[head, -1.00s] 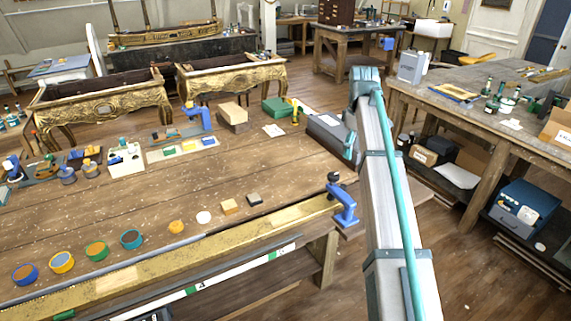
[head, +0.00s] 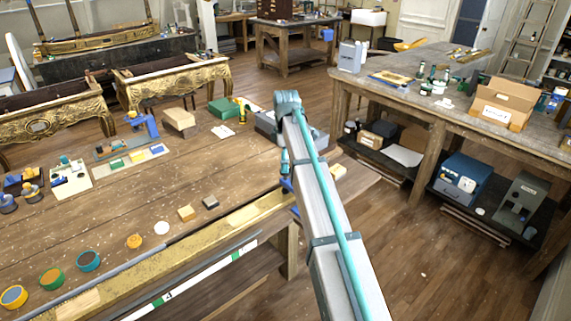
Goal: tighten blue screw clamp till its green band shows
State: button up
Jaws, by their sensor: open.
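The blue screw clamp (head: 296,210) is at the right end of the long gilt rail (head: 255,212), on the near edge of the workbench. My arm crosses in front of it, so only small blue parts show to the left of the arm. Its screw and any green band cannot be made out. My gripper is not visible; only my arm's upper links and elbow show. A second blue clamp-like tool (head: 147,123) stands farther back on the bench.
The workbench (head: 130,205) carries small blocks, round coloured pots (head: 52,278) and a grey box (head: 268,124). A side table (head: 375,85) with a cardboard box (head: 502,103) stands at the right. Open floor (head: 410,230) lies between them.

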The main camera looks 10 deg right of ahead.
jog(key=shift+f, duration=1.2)
jog(key=c, duration=1.1)
jog(key=shift+c, duration=0.2)
jog(key=shift+m, duration=0.4)
